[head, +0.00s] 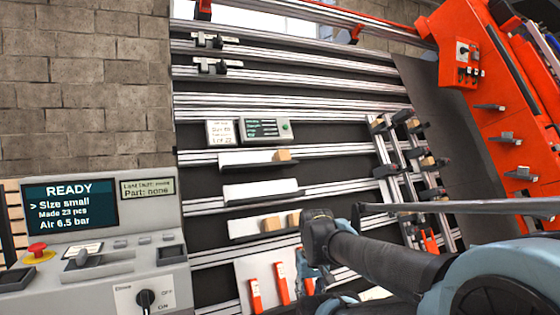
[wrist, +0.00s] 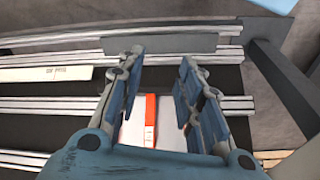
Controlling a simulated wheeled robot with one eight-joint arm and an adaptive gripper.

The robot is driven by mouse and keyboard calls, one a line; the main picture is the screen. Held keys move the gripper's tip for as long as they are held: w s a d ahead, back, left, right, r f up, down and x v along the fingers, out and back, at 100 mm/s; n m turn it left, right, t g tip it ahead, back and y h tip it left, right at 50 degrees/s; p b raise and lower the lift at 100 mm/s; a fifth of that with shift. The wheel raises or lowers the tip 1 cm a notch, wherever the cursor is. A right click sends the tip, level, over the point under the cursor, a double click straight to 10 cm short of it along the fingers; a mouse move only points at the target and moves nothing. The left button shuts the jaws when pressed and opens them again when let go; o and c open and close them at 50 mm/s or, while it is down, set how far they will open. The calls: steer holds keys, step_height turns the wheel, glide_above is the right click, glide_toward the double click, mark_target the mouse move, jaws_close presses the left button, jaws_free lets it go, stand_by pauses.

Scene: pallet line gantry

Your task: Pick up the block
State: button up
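Several small tan wooden blocks show in the head view. One block (head: 283,155) sits at the right end of the upper ledge. Two more, a left block (head: 271,224) and a right block (head: 294,219), sit on the lowest ledge, close to my arm. I cannot tell which one the task means. My gripper (wrist: 160,66) is open and empty in the wrist view, its fingers spread above dark panel and metal rails. In the head view my gripper (head: 312,270) is partly hidden by my arm, just below the lowest ledge. No block shows between the fingers.
Orange-red handled pieces (head: 280,283) lie on a white panel; one orange piece (wrist: 150,120) shows beneath my gripper. A control console (head: 100,235) reads READY at left. An orange gantry (head: 500,110) stands at right. A clamp rack (head: 408,160) is right of the ledges.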

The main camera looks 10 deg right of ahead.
steer(key=shift+d, duration=0.15)
steer(key=shift+o, duration=1.4)
steer(key=shift+w, duration=0.1)
steer(key=o, duration=0.6)
steer(key=shift+w+a+r+m+y, duration=0.15)
steer(key=shift+a+r+m, duration=0.1)
steer(key=shift+r, duration=0.15)
steer(key=shift+a+r+m+y, duration=0.15)
steer(key=shift+a+r+m, duration=0.1)
steer(key=shift+r, duration=0.15)
steer(key=shift+o, duration=0.2)
steer(key=w+a+r+m+t+y, duration=0.3)
steer(key=w+a+r+m, duration=0.25)
steer(key=w, duration=0.35)
steer(key=m+t+y, duration=0.2)
steer(key=m+t, duration=1)
steer(key=m, duration=1.4)
glide_toward(285, 154)
steer(key=x, duration=0.7)
steer(key=shift+w+d+r, duration=0.15)
steer(key=shift+w, duration=0.15)
steer(key=shift+x, duration=2.5)
